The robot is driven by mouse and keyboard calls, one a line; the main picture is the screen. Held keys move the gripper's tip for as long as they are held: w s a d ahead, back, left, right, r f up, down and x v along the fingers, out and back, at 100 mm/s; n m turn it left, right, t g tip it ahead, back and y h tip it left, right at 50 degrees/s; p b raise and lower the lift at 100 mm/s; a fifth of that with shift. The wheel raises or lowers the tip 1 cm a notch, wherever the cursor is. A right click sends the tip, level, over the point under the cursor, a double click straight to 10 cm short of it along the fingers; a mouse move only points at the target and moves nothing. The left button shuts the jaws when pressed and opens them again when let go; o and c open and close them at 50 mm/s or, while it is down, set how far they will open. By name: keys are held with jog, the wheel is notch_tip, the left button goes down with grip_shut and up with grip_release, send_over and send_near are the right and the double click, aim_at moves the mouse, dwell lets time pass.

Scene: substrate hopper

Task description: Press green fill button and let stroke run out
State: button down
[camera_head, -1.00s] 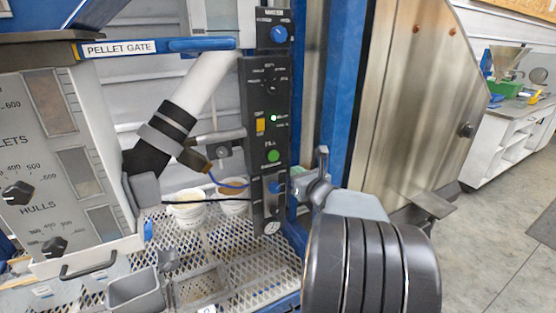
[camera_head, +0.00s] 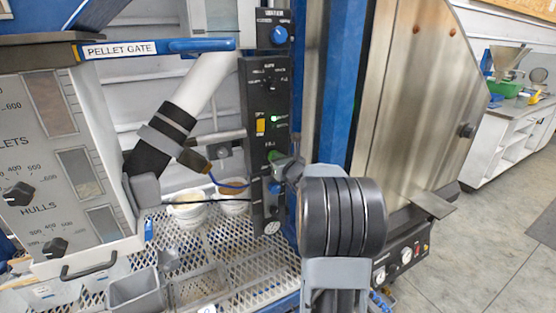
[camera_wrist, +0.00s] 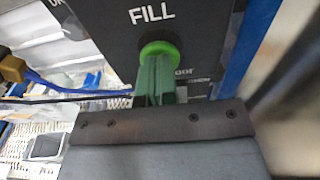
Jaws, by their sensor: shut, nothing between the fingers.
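The green fill button (camera_head: 273,155) is on the black control panel (camera_head: 252,150), and my gripper partly hides it in the head view. In the wrist view the round green button (camera_wrist: 160,48) sits just below the word FILL. My gripper (camera_wrist: 160,75) is shut and empty, its narrow fingertips at the lower part of the button. They look to be touching it; how far the button is pushed in cannot be told. In the head view my gripper (camera_head: 281,168) reaches the panel from the right.
A yellow switch (camera_head: 260,125) and a small lit green lamp (camera_head: 273,118) are above the button. A blue knob (camera_head: 279,35) is higher up. White buckets (camera_head: 187,207) stand on the mesh shelf to the left. A blue post (camera_head: 325,90) rises just right of the panel.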

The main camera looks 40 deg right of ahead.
jog(key=shift+w+r+b, duration=0.25)
jog(key=shift+w+b, duration=0.3)
jog(key=shift+w, duration=0.05)
dwell(0.3)
